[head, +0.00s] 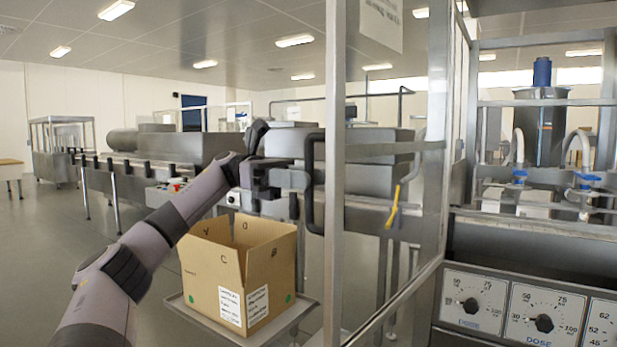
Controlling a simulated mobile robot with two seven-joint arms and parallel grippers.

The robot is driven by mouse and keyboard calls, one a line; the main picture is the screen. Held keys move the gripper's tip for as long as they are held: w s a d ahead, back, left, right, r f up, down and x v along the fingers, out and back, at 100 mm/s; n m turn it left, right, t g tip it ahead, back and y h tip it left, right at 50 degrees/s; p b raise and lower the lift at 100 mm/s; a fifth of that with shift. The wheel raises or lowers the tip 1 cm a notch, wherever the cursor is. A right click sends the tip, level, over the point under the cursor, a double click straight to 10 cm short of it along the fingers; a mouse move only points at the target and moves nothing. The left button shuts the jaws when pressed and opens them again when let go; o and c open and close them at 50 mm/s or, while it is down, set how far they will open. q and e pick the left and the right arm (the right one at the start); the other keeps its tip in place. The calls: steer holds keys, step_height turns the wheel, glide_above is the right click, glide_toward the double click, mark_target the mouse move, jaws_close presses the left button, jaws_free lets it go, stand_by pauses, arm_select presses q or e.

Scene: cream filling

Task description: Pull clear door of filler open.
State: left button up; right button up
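The clear door (395,190) of the filler is a transparent panel in a metal frame. It stands swung out from the filler (540,230), its near edge post toward me and its far edge by the machine. A black bar handle (311,205) sits on the near post. My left gripper (300,178) reaches in from the left and is at the handle, its dark fingers closed around the bar as far as I can see. The fingertips are partly hidden against the dark handle. My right gripper is not in view.
An open cardboard box (238,270) stands on a metal tray (205,326) below my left arm. Control dials (544,323) line the filler's front, with nozzles (519,147) above. A conveyor line (130,170) runs behind. The floor at left is clear.

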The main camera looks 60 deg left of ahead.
arm_select(q)
steer(key=p+v, duration=0.2)
steer(key=v, duration=0.4)
steer(key=shift+d, duration=0.1)
stand_by(0.6)
